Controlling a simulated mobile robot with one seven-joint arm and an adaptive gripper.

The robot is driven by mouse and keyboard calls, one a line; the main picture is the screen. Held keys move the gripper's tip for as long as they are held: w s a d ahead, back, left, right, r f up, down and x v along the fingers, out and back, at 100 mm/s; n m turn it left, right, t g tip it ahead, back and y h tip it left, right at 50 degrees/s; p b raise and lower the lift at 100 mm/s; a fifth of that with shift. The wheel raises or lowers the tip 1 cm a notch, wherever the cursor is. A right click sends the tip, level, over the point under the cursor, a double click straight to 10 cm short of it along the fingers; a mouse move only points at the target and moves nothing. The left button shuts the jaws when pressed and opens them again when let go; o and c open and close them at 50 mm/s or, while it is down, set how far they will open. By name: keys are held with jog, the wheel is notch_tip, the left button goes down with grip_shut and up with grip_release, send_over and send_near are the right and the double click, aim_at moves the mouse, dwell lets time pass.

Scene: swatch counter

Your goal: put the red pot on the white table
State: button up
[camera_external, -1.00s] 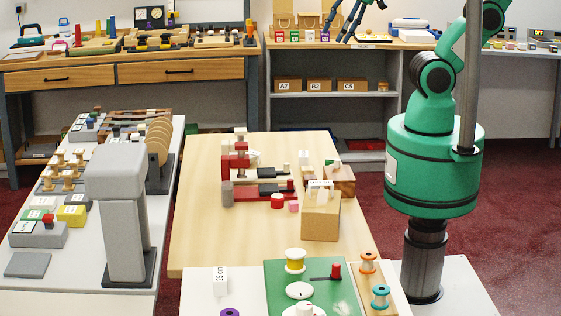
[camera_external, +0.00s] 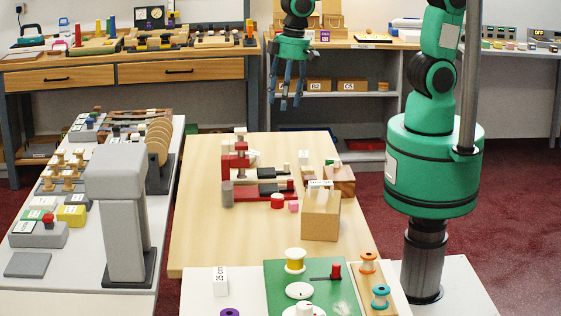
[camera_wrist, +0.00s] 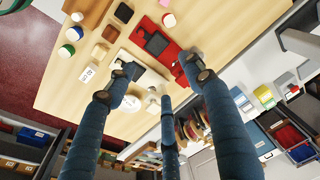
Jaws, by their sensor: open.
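A long white-topped table (camera_external: 60,302) stands at the left, holding many items. My gripper (camera_external: 285,106) hangs with its fingers pointing down, beyond the far end of the wooden table, well away from the pot. In the wrist view its blue fingers (camera_wrist: 152,92) are spread, with nothing held between them.
A red clamp-like stand (camera_external: 240,170) is behind the pot. A cardboard-coloured block (camera_external: 320,215) stands to its right. A tall grey post (camera_external: 125,220) rises at the white table's right side. The wooden table's left front (camera_external: 205,235) is clear.

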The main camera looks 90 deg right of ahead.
jog(key=g, duration=0.2)
send_over(278, 198)
notch_tip(278, 198, down, 14)
jog(key=shift+r+m+h, duration=0.2)
jog(key=shift+m+h, duration=0.1)
jog(key=shift+d, duration=0.1)
jog(key=shift+f+b, duration=0.8)
jog(key=shift+f, duration=3.45)
jog(key=shift+f+b, duration=0.85)
jog(key=shift+f, duration=1.8)
jog(key=shift+c, duration=0.3)
grip_shut()
